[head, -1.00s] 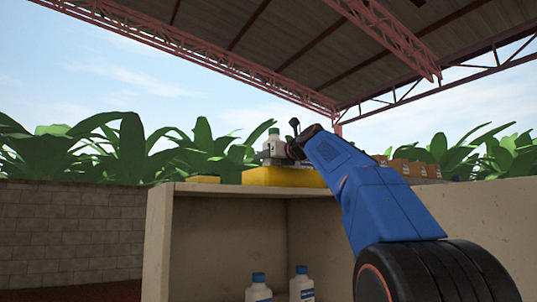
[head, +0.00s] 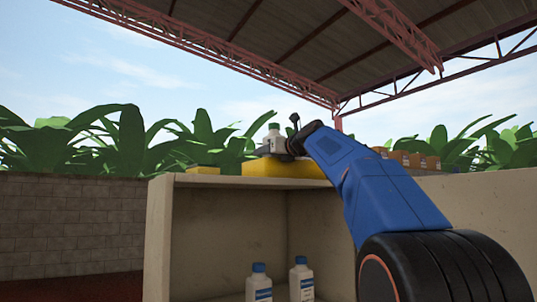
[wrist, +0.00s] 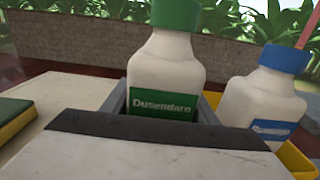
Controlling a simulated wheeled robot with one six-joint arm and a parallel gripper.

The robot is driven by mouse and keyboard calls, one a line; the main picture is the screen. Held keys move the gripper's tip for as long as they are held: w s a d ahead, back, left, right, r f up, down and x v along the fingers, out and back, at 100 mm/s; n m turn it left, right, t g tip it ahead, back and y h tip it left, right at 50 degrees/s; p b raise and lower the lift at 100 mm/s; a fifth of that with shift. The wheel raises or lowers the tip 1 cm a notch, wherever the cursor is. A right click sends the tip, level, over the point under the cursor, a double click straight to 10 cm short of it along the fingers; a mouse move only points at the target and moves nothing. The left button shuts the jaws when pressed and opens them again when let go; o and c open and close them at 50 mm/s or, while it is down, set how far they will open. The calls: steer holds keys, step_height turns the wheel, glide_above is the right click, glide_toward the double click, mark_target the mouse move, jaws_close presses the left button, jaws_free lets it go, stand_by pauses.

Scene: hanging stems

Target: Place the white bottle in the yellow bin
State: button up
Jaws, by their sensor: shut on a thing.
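A white bottle (head: 273,138) with a green cap is upright in my gripper (head: 276,149), above the yellow bin (head: 285,169) on top of the shelf unit. In the wrist view the white bottle (wrist: 166,70) shows a green label, and its lower part is hidden between the jaws. My gripper is shut on it. The yellow bin (wrist: 292,158) shows at the lower right of the wrist view. Whether the bottle's base is inside the bin or touches it cannot be told.
Two blue-capped bottles (head: 259,285) stand inside the shelf (head: 225,180). A yellow and green item (wrist: 14,118) lies left. Brown boxes (head: 420,160) stand at right.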

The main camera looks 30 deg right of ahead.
steer(key=shift+f, duration=0.35)
stand_by(0.4)
steer(key=o, duration=1.6)
steer(key=shift+o, duration=0.2)
steer(key=s, duration=1.7)
steer(key=shift+s+d, duration=0.25)
